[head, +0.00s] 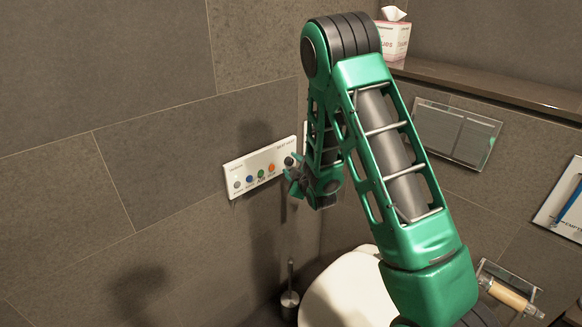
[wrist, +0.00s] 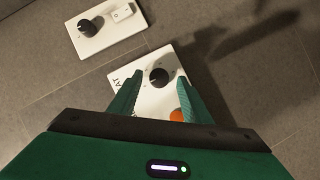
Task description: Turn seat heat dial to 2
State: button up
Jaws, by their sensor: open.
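The seat heat dial is a small black knob (wrist: 159,77) at one end of a white control panel (wrist: 143,70). In the head view the panel (head: 236,167) is on the left wall, and the dial (head: 289,161) is at its right end, beside lettering that seems to read "SEAT HEAT". My gripper (head: 294,177) is at that end of the panel. In the wrist view my gripper (wrist: 159,76) is open, with the dial between its fingertips and gaps on both sides. The dial's pointer and numbers are too small to read.
The panel also carries several buttons, among them an orange one (head: 271,168) beside the dial. A second white plate (wrist: 98,43) with another black knob (wrist: 87,28) and a white switch is close by. A toilet (head: 345,290) and brush holder (head: 289,302) stand below.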

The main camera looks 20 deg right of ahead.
jog(key=shift+w, duration=0.2)
jog(key=shift+c, duration=0.2)
jog(key=c, duration=1)
